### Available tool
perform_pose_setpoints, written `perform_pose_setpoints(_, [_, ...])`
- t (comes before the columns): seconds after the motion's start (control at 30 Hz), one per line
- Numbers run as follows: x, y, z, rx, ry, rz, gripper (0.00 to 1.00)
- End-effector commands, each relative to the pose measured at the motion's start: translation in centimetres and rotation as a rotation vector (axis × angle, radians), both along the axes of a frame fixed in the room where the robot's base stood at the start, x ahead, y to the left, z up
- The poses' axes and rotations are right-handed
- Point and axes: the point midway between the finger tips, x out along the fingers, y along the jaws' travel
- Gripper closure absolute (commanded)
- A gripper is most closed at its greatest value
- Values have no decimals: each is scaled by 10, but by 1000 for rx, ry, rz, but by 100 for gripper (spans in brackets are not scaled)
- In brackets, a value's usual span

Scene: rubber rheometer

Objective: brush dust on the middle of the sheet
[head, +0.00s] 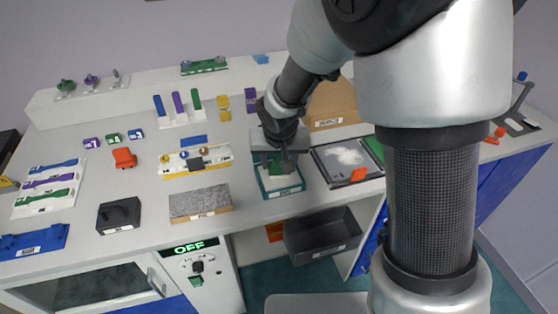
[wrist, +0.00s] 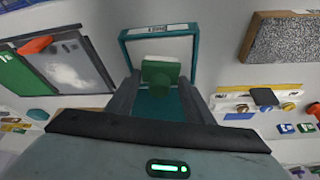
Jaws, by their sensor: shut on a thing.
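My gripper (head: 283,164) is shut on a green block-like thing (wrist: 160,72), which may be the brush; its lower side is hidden. The gripper points down over a teal-rimmed tray (head: 265,188) with a pale inside; the tray also shows in the wrist view (wrist: 125,38). I cannot tell whether the green thing touches the pale surface. Right of the gripper in the head view lies a dark flat tray (head: 322,168) with a patch of white powder (head: 345,156) on it. The patch shows at upper left in the wrist view (wrist: 68,75). I cannot make out a separate sheet.
An orange piece (head: 358,175) sits at the powder tray's front edge. A speckled grey block (head: 200,202) and a white holder with yellow parts (head: 195,161) stand left of the teal tray. A brown box (head: 332,105) is behind.

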Motion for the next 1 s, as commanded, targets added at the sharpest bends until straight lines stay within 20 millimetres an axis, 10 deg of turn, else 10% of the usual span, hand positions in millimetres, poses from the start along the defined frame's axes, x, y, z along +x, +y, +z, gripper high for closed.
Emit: perform_pose_setpoints(1.0, [0,0,51,0,0,0,70])
